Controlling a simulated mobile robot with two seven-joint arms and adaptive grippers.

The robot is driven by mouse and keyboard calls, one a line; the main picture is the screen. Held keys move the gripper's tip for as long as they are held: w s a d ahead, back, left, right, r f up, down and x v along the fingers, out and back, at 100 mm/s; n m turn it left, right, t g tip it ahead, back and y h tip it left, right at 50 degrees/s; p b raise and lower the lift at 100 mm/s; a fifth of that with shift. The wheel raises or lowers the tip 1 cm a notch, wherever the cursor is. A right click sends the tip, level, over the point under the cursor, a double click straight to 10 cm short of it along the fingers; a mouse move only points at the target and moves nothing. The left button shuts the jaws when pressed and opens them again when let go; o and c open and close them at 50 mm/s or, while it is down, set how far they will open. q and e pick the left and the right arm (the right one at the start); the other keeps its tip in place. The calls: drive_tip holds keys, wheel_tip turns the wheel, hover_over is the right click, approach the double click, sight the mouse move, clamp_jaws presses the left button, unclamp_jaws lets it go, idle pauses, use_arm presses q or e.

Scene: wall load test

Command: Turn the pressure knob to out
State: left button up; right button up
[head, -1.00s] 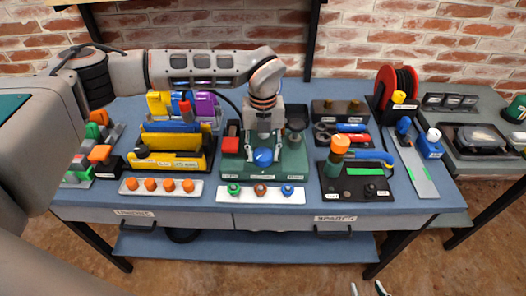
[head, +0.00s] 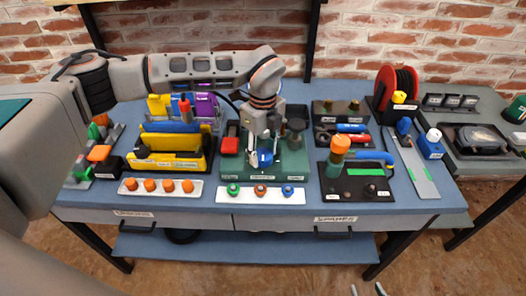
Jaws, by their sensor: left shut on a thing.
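A round blue knob (head: 265,158) sits at the front of a green panel (head: 291,166) in the middle of the bench. The panel's small labels are too small to read, so I cannot tell its setting. My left gripper (head: 264,155) reaches down from above and is shut on the blue knob, with its fingers partly hiding it. The tips of my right gripper (head: 367,289) show at the bottom edge, apart from each other, with nothing between them, well below the bench front.
A red block (head: 230,145) and a dark round part (head: 297,126) flank the gripper on the panel. A white strip of buttons (head: 243,193) lies in front. A yellow rack (head: 170,161) stands left and a black pipe fixture (head: 340,185) right.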

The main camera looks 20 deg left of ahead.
sight(263, 154)
use_arm(q)
drive_tip(key=shift+w+r, duration=0.1)
idle(0.4)
drive_tip(key=o, duration=1.1)
wheel_tip(263, 154, up, 12)
